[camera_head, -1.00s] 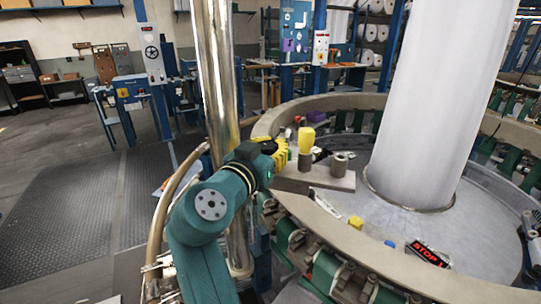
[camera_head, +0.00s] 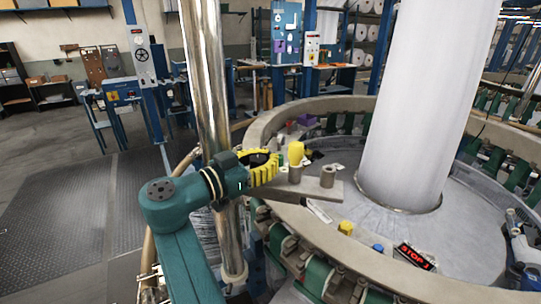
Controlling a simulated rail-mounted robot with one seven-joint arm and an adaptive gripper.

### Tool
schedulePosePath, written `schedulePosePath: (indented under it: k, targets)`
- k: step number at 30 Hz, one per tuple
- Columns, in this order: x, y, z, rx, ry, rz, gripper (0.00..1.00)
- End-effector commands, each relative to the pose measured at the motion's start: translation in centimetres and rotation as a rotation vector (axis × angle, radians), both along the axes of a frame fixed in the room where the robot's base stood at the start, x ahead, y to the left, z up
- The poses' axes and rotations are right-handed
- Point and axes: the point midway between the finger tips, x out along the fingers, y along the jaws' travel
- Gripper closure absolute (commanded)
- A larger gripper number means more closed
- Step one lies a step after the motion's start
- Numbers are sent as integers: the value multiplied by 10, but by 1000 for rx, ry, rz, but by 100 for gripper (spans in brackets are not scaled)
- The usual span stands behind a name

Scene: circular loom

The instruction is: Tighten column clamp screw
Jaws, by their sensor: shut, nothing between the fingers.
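My gripper (camera_head: 263,168), yellow and black on a teal arm, is in front of and to the right of the shiny metal column (camera_head: 205,75). Its fingers are shut and look empty, but they are small and hard to make out. They are close to the left end of a grey flat bar (camera_head: 318,190) on the loom's ring. A yellow-topped post (camera_head: 296,153) and a short grey cylinder (camera_head: 328,176) stand on the bar. I cannot tell whether the fingers touch anything. I cannot pick out the clamp screw; my arm hides part of the column.
The loom's round ring (camera_head: 375,275) and the large white fabric tube (camera_head: 425,100) fill the right side. The dark floor mat (camera_head: 60,215) at left is clear.

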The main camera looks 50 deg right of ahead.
Motion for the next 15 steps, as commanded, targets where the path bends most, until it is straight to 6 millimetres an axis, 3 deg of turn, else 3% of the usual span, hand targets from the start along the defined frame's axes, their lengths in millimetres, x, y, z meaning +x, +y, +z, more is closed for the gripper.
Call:
schedulePosePath:
  k: [7, 15]
  targets:
    - [1, 4, 4, -8, -4, 3, 100]
    - [1, 2, 2, -4, -2, 3, 49]
